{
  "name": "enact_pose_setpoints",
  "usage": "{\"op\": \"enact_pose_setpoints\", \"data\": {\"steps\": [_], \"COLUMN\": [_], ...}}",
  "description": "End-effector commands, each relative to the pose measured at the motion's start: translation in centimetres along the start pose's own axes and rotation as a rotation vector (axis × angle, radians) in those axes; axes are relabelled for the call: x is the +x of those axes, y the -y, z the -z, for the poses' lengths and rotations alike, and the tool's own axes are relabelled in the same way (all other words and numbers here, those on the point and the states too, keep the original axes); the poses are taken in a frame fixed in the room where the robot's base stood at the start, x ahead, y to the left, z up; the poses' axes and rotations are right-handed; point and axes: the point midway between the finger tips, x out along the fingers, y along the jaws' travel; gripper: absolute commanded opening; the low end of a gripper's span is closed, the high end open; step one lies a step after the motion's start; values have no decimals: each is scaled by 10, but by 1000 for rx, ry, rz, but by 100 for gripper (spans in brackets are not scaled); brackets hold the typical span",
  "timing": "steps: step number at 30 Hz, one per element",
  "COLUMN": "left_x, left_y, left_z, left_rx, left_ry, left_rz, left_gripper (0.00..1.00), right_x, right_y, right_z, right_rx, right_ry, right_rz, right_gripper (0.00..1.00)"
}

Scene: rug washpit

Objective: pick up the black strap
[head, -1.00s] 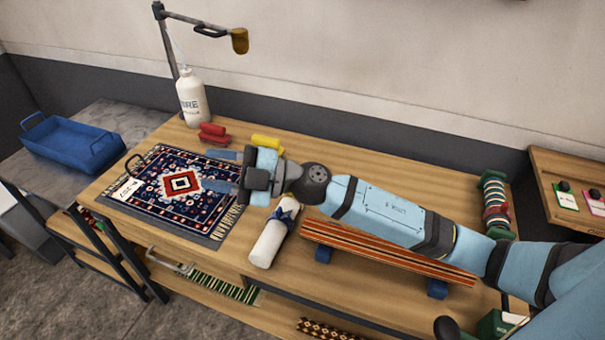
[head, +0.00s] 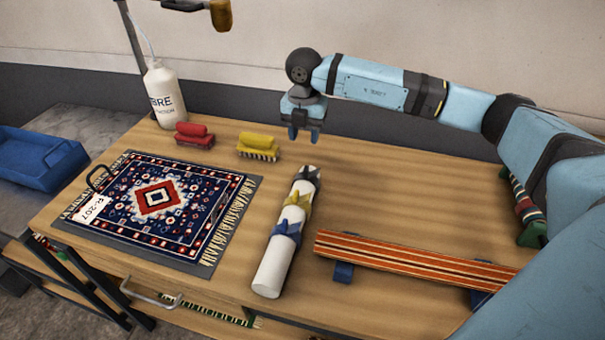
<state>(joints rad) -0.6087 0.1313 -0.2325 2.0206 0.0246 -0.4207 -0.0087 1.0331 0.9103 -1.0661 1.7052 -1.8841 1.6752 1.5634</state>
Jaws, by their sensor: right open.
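A white roll (head: 271,274) lies on the wooden table with three straps around it. The black strap (head: 309,173) is at its far end. A yellow strap (head: 297,203) and a blue strap (head: 286,231) sit nearer the front. My right gripper (head: 304,136) is open and empty, fingers pointing down, above the table just behind the black strap and apart from it. My left gripper is not in view.
A patterned rug (head: 196,190) lies left of the roll. Red (head: 194,135) and yellow (head: 258,147) brushes and a white bottle (head: 165,97) stand behind it. A striped board (head: 410,262) is at the right.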

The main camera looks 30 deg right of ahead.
Motion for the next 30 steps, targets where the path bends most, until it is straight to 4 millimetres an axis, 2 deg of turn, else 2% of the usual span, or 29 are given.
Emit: {"op": "enact_pose_setpoints", "data": {"steps": [3, 7, 14, 20, 24, 30], "left_x": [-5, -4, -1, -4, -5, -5], "left_y": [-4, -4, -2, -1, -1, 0], "left_z": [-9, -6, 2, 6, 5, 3], "left_rx": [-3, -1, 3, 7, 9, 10], "left_ry": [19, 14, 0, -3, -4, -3], "left_rz": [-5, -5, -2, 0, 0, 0], "left_gripper": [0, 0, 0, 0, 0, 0], "right_x": [26, 47, 64, 92, 107, 112], "right_y": [0, 0, 1, 9, 7, 7], "right_z": [1, 1, 2, 5, 4, 4], "right_rx": [-1, -1, -3, -3, -3, -4], "right_ry": [-4, -4, -4, -5, -4, -3], "right_rz": [2, 0, -1, 1, -2, -3], "right_gripper": [43, 43, 43, 43, 43, 43]}}
